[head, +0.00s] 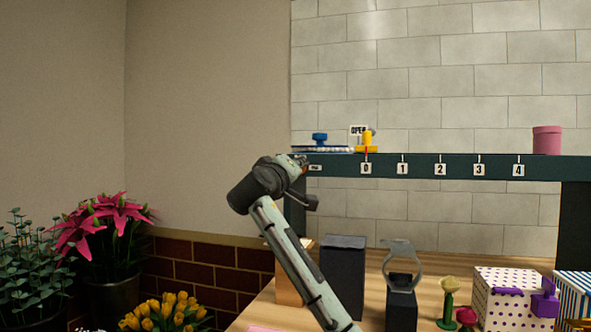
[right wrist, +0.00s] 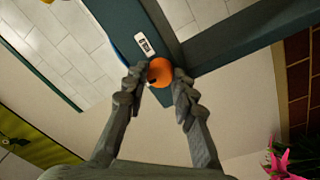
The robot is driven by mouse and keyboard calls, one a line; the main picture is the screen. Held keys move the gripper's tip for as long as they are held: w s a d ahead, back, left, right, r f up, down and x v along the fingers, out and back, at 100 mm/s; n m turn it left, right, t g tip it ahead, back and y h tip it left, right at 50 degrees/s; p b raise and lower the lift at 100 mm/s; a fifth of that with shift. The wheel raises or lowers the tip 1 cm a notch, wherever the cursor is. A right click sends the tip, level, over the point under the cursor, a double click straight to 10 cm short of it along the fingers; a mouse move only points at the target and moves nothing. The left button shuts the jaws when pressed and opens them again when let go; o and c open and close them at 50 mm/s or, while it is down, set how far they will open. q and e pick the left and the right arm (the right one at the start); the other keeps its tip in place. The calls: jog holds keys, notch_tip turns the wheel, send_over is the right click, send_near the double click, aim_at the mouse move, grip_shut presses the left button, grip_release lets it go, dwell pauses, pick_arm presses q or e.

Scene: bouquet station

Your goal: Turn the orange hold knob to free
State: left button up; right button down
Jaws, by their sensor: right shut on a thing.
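The orange hold knob (right wrist: 160,72) is round, with a small dark mark on its face, and sits on the dark green rail (right wrist: 228,48). My right gripper (right wrist: 160,80) has its two grey fingers on opposite sides of the knob, shut on it. A white label (right wrist: 144,45) with dark print is on the rail beside the knob; its text is too small to read. In the head view my right arm reaches up to the left end of the rail (head: 440,167), where the gripper and knob are mostly hidden behind the wrist. My left gripper is not in view.
Below are dark blocks, a grey ring holder (head: 401,262) and a dotted box (head: 505,292). Potted flowers (head: 110,225) stand at left.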

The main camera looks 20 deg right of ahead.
jog(key=shift+f, duration=0.15)
jog(key=c, duration=1.2)
grip_release()
jog(key=v, duration=1.2)
